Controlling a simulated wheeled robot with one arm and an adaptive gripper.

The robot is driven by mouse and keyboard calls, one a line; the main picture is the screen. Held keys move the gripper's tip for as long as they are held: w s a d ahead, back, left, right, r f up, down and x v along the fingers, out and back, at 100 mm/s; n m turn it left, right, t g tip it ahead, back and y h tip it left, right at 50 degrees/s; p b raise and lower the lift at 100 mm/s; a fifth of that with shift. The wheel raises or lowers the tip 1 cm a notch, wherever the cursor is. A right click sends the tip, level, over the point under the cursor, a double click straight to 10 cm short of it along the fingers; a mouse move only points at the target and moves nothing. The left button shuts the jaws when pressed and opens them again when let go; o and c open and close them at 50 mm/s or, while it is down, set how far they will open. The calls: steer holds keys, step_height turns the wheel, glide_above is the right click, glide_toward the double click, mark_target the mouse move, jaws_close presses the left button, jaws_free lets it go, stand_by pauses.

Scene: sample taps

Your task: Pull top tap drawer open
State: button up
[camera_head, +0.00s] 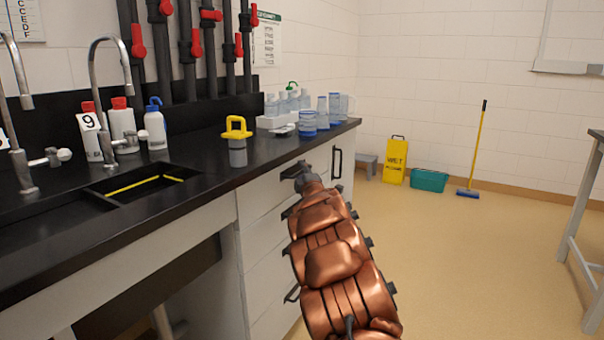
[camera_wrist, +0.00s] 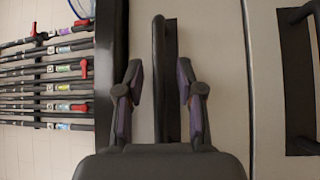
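The top drawer (camera_head: 262,194) is a pale front just under the black counter edge, and looks closed. It also fills the middle of the wrist view (camera_wrist: 222,60). Its dark bar handle (camera_wrist: 166,75) runs between the two fingers of my gripper (camera_wrist: 160,95). The fingers are open, one on each side of the handle, with gaps showing on both sides.
Lower drawers sit beneath, one with a dark handle (camera_wrist: 300,80). A yellow-topped grey container (camera_head: 237,145) and blue-based beakers (camera_head: 308,122) stand on the counter (camera_head: 215,170). A cabinet door handle (camera_head: 337,162) is beyond my gripper.

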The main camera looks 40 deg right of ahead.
jaws_close()
steer(key=shift+s, duration=0.15)
stand_by(0.5)
